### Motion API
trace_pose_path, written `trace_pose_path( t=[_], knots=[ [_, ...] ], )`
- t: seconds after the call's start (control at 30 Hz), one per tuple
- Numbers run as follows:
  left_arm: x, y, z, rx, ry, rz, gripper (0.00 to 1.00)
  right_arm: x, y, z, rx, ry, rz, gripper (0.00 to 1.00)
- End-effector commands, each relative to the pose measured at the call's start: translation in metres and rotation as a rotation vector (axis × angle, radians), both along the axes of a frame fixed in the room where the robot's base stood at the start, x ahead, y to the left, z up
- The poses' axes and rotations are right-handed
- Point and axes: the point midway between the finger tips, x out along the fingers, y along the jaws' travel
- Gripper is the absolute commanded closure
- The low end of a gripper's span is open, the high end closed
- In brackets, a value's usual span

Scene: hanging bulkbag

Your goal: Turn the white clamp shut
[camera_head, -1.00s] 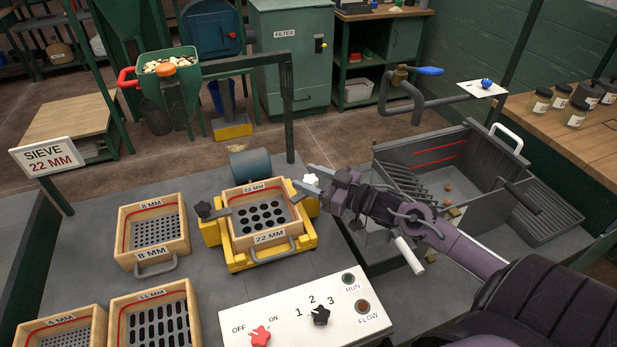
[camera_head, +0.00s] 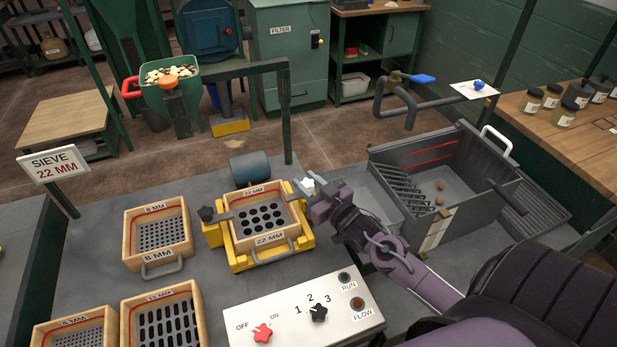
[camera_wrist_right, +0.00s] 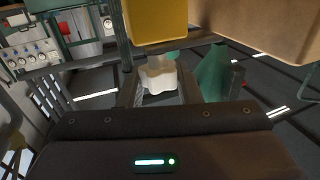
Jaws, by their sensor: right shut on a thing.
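The white clamp (camera_head: 308,182) is a small lobed knob on the right side of the yellow sieve frame (camera_head: 303,246). My right gripper (camera_head: 307,188) reaches it from the right and is shut on it. In the right wrist view the white knob (camera_wrist_right: 160,76) sits between the fingers, below the yellow block (camera_wrist_right: 157,20). The 22 mm sieve tray (camera_head: 262,217) sits in the frame. My left gripper is not in view.
Wooden sieve trays, one marked 8 mm (camera_head: 157,232), stand at left. A control panel (camera_head: 285,312) with red and black knobs is in front. A grey bin (camera_head: 470,190) stands at right. A blue cylinder (camera_head: 250,168) lies behind the frame.

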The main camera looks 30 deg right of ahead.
Motion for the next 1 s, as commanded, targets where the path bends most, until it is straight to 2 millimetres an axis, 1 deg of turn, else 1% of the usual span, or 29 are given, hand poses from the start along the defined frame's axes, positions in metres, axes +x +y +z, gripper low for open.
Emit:
trace_pose_path(
  t=[0.3,0.33,0.5,0.8,0.87,1.0],
  knots=[
    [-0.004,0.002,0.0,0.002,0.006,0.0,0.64,0.001,-0.001,0.001,-0.002,-0.003,-0.011,0.92],
    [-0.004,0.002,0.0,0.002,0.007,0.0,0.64,0.001,-0.001,0.001,-0.002,-0.003,-0.011,0.68],
    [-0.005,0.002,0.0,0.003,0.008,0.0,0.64,0.001,-0.001,0.001,-0.002,-0.003,-0.01,0.47],
    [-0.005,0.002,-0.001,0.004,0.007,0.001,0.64,-0.002,0.0,0.0,-0.001,-0.001,-0.008,0.47],
    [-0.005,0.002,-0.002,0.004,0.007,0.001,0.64,-0.006,-0.001,-0.001,-0.001,0.0,-0.008,0.47],
    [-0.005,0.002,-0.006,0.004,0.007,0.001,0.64,-0.024,-0.001,-0.002,0.0,0.001,-0.008,0.47]
  ],
)
